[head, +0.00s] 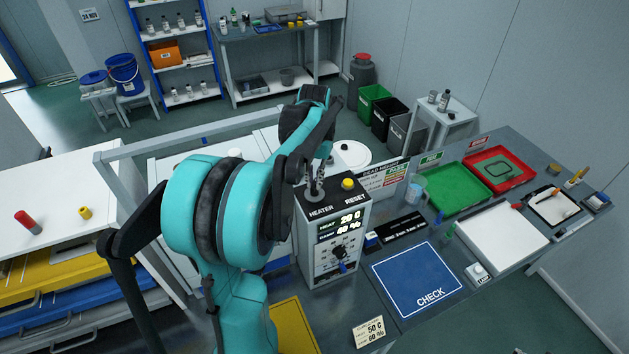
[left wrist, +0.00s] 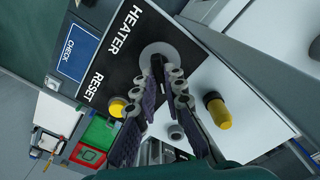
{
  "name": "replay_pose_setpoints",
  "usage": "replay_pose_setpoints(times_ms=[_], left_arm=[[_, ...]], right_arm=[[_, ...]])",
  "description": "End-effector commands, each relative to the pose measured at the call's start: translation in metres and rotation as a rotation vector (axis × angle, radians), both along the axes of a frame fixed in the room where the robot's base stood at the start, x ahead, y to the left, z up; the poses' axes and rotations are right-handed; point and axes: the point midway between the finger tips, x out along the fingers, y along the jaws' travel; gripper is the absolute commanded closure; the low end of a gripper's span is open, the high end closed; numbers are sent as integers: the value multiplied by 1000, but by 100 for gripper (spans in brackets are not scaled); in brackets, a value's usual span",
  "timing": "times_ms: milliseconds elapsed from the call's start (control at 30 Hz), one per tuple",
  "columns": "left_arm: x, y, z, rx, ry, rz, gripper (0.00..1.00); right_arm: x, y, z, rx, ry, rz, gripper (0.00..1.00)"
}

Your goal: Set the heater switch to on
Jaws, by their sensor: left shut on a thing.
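The control box (head: 330,230) stands on the dark bench with HEATER and RESET printed on its black top. The heater switch (left wrist: 157,66) is a small dark lever on a round grey base, beside the HEATER label in the left wrist view. My left gripper (head: 316,188) comes down onto it from above. In the left wrist view the fingertips (left wrist: 163,75) are closed around the lever. The fingers partly hide the lever, and I cannot tell which way it is set. The yellow reset button (head: 348,184) is to the right of the gripper. My right gripper is not in view.
The box's front display (head: 339,224) reads 20 C and 40 %, above a dark knob (head: 339,252). A blue CHECK mat (head: 416,279), a card (head: 369,331) reading 50 C and 60 %, and green (head: 458,207) and red (head: 523,171) trays lie to the right.

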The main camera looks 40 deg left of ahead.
Motion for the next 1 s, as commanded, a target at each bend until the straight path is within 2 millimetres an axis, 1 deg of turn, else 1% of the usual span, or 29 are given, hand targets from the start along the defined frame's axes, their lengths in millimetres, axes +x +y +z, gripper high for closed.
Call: replay_pose_setpoints(times_ms=[200, 500, 700, 1000], left_arm=[[0, 0, 0, 0, 1, -188, 100], [0, 0, 1, 0, 1, -380, 100], [0, 0, 1, 1, 0, -449, 100], [0, 1, 1, 2, 0, -479, 100]], right_arm=[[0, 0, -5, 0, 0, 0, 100], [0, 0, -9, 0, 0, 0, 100], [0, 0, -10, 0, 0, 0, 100], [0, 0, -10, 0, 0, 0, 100]])
